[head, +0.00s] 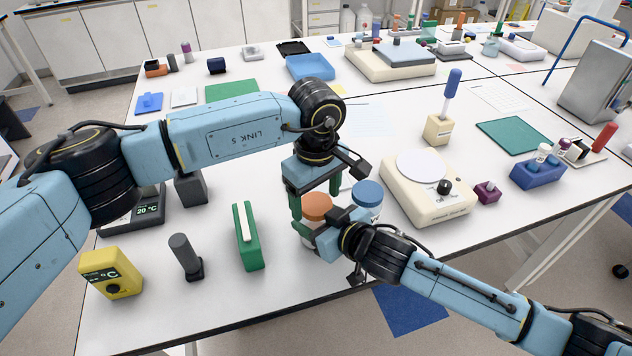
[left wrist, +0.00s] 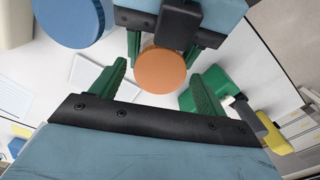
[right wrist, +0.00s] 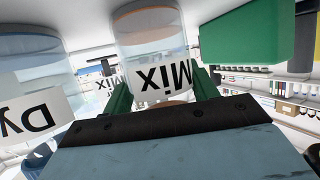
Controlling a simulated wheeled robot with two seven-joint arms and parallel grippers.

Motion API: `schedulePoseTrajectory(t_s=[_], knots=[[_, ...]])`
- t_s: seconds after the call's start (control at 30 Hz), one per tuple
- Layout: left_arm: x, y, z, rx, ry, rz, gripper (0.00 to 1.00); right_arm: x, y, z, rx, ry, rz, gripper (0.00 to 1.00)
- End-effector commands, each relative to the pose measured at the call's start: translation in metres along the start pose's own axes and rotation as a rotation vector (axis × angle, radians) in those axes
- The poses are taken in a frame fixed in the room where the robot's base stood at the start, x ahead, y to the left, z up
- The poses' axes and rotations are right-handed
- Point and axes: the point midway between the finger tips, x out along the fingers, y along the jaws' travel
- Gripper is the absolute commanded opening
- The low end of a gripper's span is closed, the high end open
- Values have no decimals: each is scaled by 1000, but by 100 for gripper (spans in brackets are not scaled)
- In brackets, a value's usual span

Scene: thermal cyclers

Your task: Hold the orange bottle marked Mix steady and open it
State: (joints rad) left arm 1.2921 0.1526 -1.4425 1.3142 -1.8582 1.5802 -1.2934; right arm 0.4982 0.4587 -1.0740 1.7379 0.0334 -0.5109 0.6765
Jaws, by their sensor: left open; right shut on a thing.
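The bottle marked Mix has an orange lid (head: 317,206), which sits on it. The bottle stands upright near the table's front edge. My right gripper (head: 316,238) is shut on its clear body from the front. In the right wrist view the Mix label (right wrist: 160,78) is upside down between the fingers. My left gripper (head: 316,198) points down over the bottle, open. In the left wrist view the orange lid (left wrist: 161,71) lies between and a little beyond its fingers, with clear gaps on both sides. My grippers hide much of the bottle in the head view.
A blue-lidded bottle (head: 367,194) stands close on the right; its label beginning "Dy" (right wrist: 30,122) is partly cut off. A green rack (head: 248,238) stands to the left. A cream device (head: 427,192) with a round plate is further right. The table's front edge is near.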

Motion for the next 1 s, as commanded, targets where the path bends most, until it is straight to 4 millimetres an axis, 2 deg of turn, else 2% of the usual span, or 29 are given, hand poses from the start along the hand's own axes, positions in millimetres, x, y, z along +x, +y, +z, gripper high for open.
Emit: schedulePoseTrajectory(t_s=[0.33,0.67,0.83,1.0], knots=[[5,0,0,-1,0,0,73,0,0,0,0,-1,0,0],[4,0,0,-1,0,0,30,0,0,0,0,-1,0,0],[4,0,0,-46,0,0,29,0,0,0,0,-1,0,0],[4,0,0,-286,1,0,29,0,0,0,0,-1,0,0]])
